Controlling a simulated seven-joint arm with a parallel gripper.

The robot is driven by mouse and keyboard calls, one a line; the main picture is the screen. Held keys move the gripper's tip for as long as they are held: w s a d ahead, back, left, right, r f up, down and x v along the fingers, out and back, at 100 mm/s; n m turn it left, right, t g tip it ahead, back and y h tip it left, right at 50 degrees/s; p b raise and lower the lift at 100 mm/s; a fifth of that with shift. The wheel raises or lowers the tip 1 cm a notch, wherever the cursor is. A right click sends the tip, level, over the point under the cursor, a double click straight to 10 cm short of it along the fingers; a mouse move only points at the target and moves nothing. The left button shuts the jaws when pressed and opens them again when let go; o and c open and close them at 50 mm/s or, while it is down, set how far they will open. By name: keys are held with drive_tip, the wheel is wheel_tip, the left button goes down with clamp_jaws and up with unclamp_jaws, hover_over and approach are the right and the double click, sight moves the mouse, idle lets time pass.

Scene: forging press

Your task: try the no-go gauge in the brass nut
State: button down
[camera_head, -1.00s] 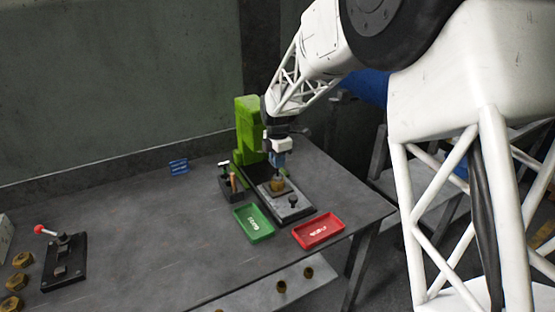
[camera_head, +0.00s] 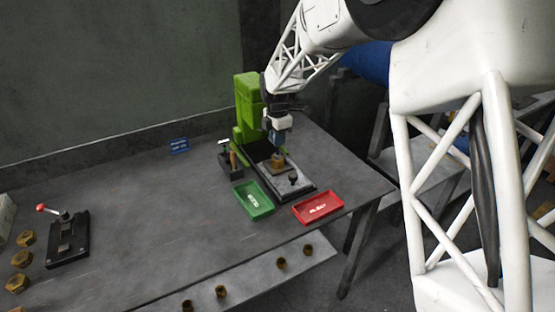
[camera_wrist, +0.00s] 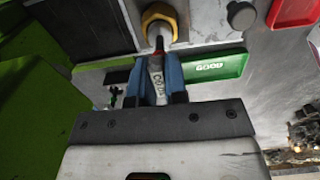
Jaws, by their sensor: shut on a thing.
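The brass nut (camera_head: 278,160) sits on the grey plate of a fixture in front of the green press. It also shows at the top of the wrist view (camera_wrist: 161,16). My gripper (camera_head: 279,143) is right above the nut. In the wrist view its blue fingers (camera_wrist: 158,80) are shut on the grey lettered handle of the gauge (camera_wrist: 156,77). The gauge has a red band towards the nut, and its tip points into the nut's hole. How deep the tip sits I cannot tell. The lettering is not fully readable.
A green tray (camera_head: 270,210) and a red tray (camera_head: 334,217) lie in front of the fixture. A dark holder (camera_head: 231,167) with an orange-handled tool stands left of it. The green press (camera_head: 247,100) rises behind. A red-knobbed device (camera_head: 68,240) and several nuts are far left.

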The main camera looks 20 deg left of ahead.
drive_tip(key=shift+r, duration=0.9)
idle(0.3)
drive_tip(key=shift+r, duration=1.95)
drive_tip(key=shift+r, duration=0.1)
